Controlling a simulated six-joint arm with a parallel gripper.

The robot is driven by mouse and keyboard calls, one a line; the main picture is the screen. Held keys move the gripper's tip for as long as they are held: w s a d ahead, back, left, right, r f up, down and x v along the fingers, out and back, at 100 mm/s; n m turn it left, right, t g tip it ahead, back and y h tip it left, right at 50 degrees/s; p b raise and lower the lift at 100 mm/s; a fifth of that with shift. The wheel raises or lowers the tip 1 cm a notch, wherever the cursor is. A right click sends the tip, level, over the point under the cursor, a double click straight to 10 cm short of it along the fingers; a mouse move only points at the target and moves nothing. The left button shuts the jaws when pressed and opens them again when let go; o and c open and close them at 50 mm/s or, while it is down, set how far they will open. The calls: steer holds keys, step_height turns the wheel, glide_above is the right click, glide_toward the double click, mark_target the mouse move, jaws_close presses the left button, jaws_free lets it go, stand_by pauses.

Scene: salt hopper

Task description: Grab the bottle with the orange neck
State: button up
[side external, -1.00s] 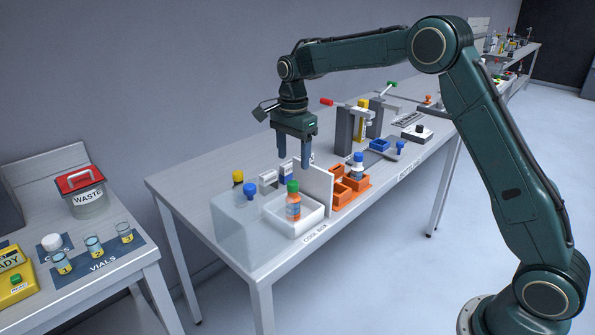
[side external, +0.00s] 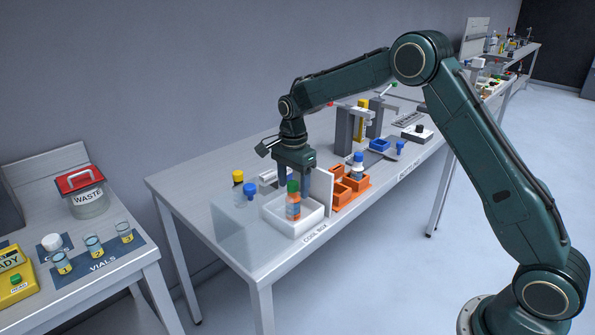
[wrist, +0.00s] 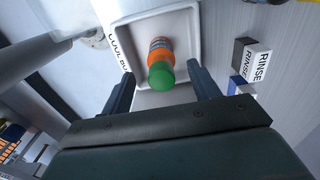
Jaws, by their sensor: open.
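The bottle with the orange neck (side external: 293,205) stands in the white COOL BOX tray (side external: 272,211). In the wrist view the bottle (wrist: 160,62) shows cap towards me, between and a little beyond the fingers. My gripper (side external: 292,200) is low over the tray with its fingers pointing down. In the wrist view my gripper (wrist: 162,85) is open, one finger to each side of the bottle, with no contact that I can make out.
A white upright panel (side external: 322,190) and orange bins (side external: 350,188) stand right of the tray. Bottles with a yellow cap (side external: 238,176) and a blue cap (side external: 250,190) stand to its left. RINSE boxes (wrist: 252,60) lie close by.

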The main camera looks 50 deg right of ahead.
steer(key=shift+w+f, duration=0.1)
steer(key=shift+f, duration=2.4)
steer(key=shift+c, duration=0.4)
steer(key=c, duration=1)
